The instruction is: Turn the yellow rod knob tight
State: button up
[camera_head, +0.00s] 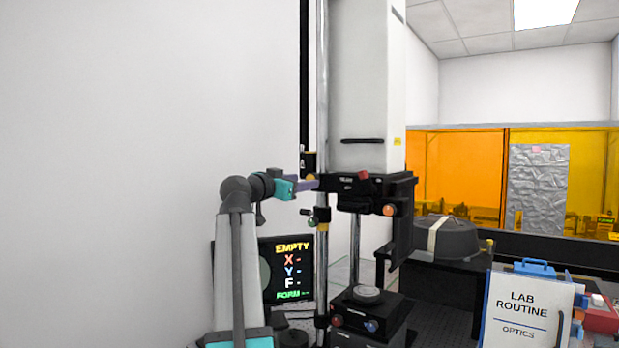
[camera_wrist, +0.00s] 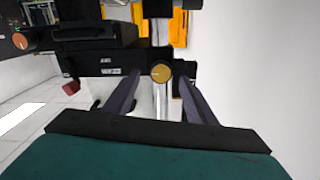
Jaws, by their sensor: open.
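The yellow rod knob (camera_wrist: 161,73) shows face-on in the wrist view, in front of the shiny vertical rod. My gripper (camera_wrist: 159,79) has its two purple fingers apart, one on each side of the knob in the picture, with a visible gap on both sides. I cannot tell whether the tips reach around the knob or stop short of it. In the head view my gripper (camera_head: 314,184) points right at the rod, level with the black carriage (camera_head: 350,188). The knob is not clearly visible there.
A red knob (camera_head: 364,176) and an orange knob (camera_head: 389,210) sit on the carriage near my gripper. A black lever (camera_head: 306,211) juts left below it. A display (camera_head: 292,252) reading EMPTY stands lower left. The wall on the left is bare.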

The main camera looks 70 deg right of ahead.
jog(key=shift+p+x, duration=0.55)
jog(key=shift+x, duration=1.65)
jog(key=shift+c, duration=0.2)
jog(key=c, duration=1)
jog(key=shift+d+f, duration=0.1)
